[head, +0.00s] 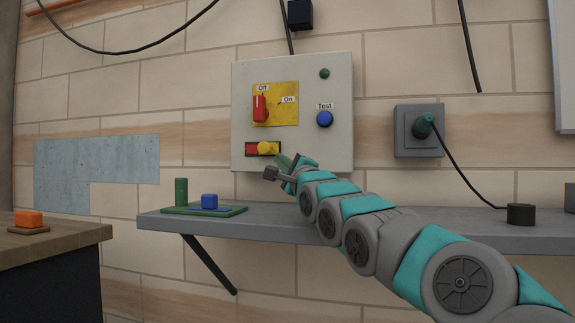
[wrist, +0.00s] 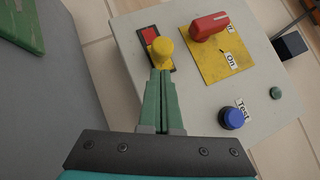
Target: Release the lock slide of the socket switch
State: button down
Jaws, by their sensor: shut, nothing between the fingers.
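The socket switch is a pale grey wall box (head: 342,75) with a red rotary handle (head: 260,108) on a yellow plate, upright below the "Off" label. Below it sits the lock slide, a yellow knob (head: 264,149) in a dark-framed slot with red showing to its left. The knob also shows in the wrist view (wrist: 162,48), with the red patch beside it. My gripper (head: 281,159) is shut and empty, its green fingers together. In the wrist view the fingertips (wrist: 161,72) are right at the knob; I cannot tell whether they touch it.
A blue Test button (head: 324,119) and a green lamp (head: 324,73) are on the box's right side. A socket with a plug (head: 423,125) is further right. A grey shelf (head: 290,215) below bears a green tray (head: 238,209) with a green cylinder and blue block.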

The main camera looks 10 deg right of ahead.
aim_at(266, 149)
jog(key=p+x, duration=0.1)
jog(key=x, duration=0.2)
jog(key=shift+w, duration=0.1)
dwell(0.3)
jog(key=a, duration=0.1)
jog(key=w+a, duration=0.1)
jog(key=a+b, duration=0.1)
jog(key=a, duration=0.1)
jog(key=shift+w+a+r, duration=0.1)
jog(key=shift+w, duration=0.3)
